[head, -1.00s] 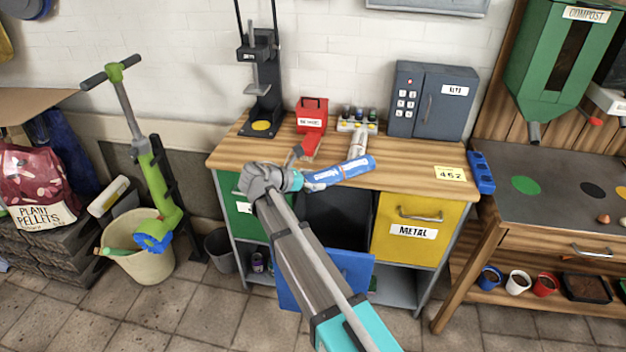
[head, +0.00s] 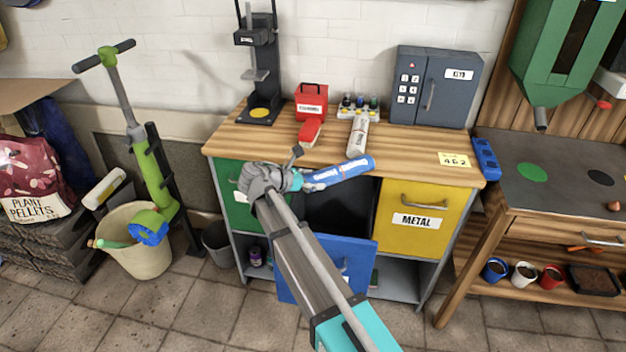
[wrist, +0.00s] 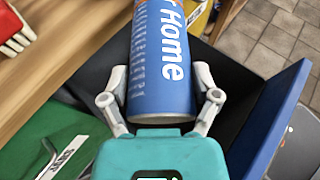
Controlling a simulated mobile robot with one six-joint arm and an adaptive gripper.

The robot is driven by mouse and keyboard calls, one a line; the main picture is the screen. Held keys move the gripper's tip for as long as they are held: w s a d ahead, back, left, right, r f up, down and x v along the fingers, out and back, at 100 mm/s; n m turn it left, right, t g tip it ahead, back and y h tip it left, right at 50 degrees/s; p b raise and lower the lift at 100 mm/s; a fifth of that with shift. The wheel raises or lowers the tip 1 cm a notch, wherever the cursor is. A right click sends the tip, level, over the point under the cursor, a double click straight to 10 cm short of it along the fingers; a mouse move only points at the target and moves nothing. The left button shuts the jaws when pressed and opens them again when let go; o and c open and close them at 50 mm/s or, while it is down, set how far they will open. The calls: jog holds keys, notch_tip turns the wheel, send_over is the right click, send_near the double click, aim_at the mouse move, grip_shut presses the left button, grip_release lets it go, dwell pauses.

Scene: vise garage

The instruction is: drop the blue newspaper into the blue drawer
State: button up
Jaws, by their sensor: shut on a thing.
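The blue newspaper (head: 345,170) is a rolled blue tube. My gripper (head: 305,181) is shut on its left end and holds it near the front edge of the workbench, over the opening of the blue drawer. In the wrist view the newspaper (wrist: 163,65) lies between the two grey fingers (wrist: 162,95), with the word "Home" showing. The blue drawer (head: 352,262) is tipped open in the middle of the bench, with a dark inside. In the wrist view its blue front (wrist: 275,115) is at the right and the dark interior lies beneath the newspaper. My arm hides part of the drawer.
A yellow METAL drawer (head: 425,218) is shut to the right, and a green drawer (head: 230,190) is at the left. On the wooden benchtop (head: 405,160) stand a red box (head: 311,101), a red-handled brush (head: 310,131), another rolled newspaper (head: 357,136) and a grey safe (head: 433,88).

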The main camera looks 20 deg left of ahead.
jog(key=o, duration=1.1)
jog(key=shift+o, duration=0.2)
jog(key=d+f+m+g+y+p, duration=0.2)
jog(key=d+m+g+p, duration=0.45)
jog(key=d+m, duration=1.5)
jog(key=s+d+r+m+g+y+p, duration=0.1)
jog(key=s+d, duration=0.4)
jog(key=d, duration=0.8)
jog(key=s+d+r+m+g+y+p, duration=0.1)
jog(key=s+d+m+g+y+p, duration=0.2)
jog(key=d, duration=1)
jog(key=shift+s+d+m+y+p, duration=0.25)
jog(key=shift+s+m+y+p, duration=0.25)
jog(key=shift+s+m+y, duration=0.85)
